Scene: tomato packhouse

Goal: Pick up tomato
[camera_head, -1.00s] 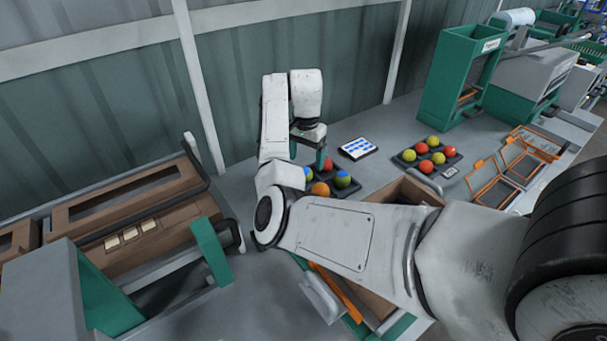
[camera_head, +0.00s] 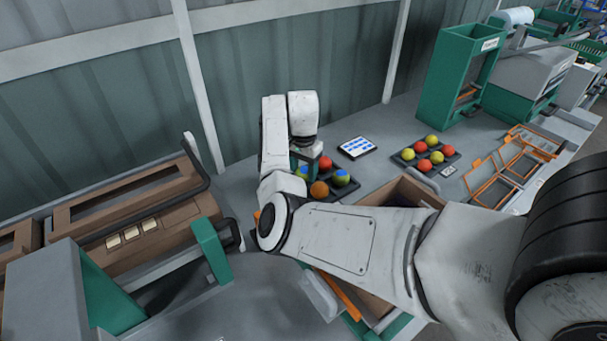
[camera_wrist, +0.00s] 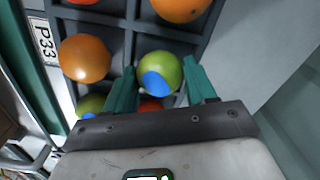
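A dark compartment tray (camera_head: 350,192) on the bench holds red, orange and green tomatoes, some with blue patches. In the wrist view, a green tomato (camera_wrist: 171,66) with a blue patch sits between the green fingers of my gripper (camera_wrist: 160,66). The fingers are apart, one on each side of it; I cannot tell whether they touch it. An orange tomato (camera_wrist: 84,58) lies to its left, and a red tomato (camera_wrist: 151,106) is partly hidden by the gripper. In the head view, my gripper (camera_head: 307,160) is low over the tray's back, and my arm hides part of the tray.
A second dark tray (camera_head: 408,165) of red and yellow tomatoes stands to the right, with a tablet (camera_head: 357,147) between the trays. A cardboard box (camera_head: 412,190) is in front. Orange frames (camera_head: 490,182) lie farther right. The wall (camera_head: 245,75) is close behind.

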